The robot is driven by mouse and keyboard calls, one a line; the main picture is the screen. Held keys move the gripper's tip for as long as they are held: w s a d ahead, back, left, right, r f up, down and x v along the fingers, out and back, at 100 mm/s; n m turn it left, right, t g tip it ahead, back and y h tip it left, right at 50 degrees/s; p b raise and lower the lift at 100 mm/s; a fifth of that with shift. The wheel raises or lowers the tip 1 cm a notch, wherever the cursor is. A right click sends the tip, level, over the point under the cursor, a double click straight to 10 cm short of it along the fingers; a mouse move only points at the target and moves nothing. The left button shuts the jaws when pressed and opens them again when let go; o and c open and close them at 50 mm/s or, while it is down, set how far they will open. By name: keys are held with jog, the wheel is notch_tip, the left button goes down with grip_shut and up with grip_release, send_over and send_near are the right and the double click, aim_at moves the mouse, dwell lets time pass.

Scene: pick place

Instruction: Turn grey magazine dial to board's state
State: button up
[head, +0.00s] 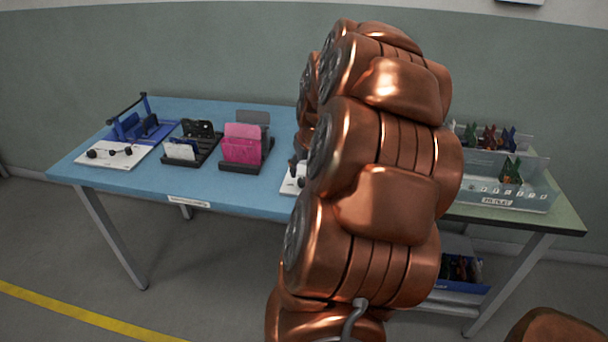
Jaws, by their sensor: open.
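A holder with an upright grey plate (253,118) behind pink plates (242,143) stands near the middle of the blue table. I cannot make out a dial on it. To its left is a dark holder (190,145) with white and black pieces. A white board (113,154) with dark knobs lies at the table's left front. Another white board (291,184) with a dark part shows only its left edge beside my copper arm. I cannot read a state on either board. My gripper is not visible; my arm fills the middle of the head view and hides what is behind it.
A blue frame (145,128) with a dark bar stands at the back left of the blue table (130,181). Right of my arm, clear bins (512,196) with coloured parts stand on a greenish table (559,213). A blue bin (463,286) sits on a shelf below.

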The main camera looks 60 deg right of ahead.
jog(key=v, duration=0.6)
jog(key=shift+r, duration=0.25)
dwell(0.4)
jog(key=w+a+f+n+g+y, duration=0.1)
jog(key=w+a+f+n+y, duration=0.1)
jog(key=a, duration=0.9)
jog(key=w+a+f+n+g+y, duration=0.1)
jog(key=a+f+n, duration=0.1)
jog(key=a, duration=0.9)
jog(key=s+a+f+n+g, duration=0.2)
jog(key=s+a, duration=0.5)
jog(key=a, duration=0.1)
jog(key=s+a+f+n+g, duration=0.2)
jog(key=s+a, duration=0.5)
jog(key=a, duration=0.2)
jog(key=s+p+v, duration=0.3)
jog(key=p+v, duration=1.1)
jog(key=v, duration=0.1)
jog(key=shift+w+r+t+p, duration=0.2)
jog(key=shift+r+t+p, duration=0.1)
jog(key=shift+r, duration=0.25)
jog(key=shift+a, duration=0.1)
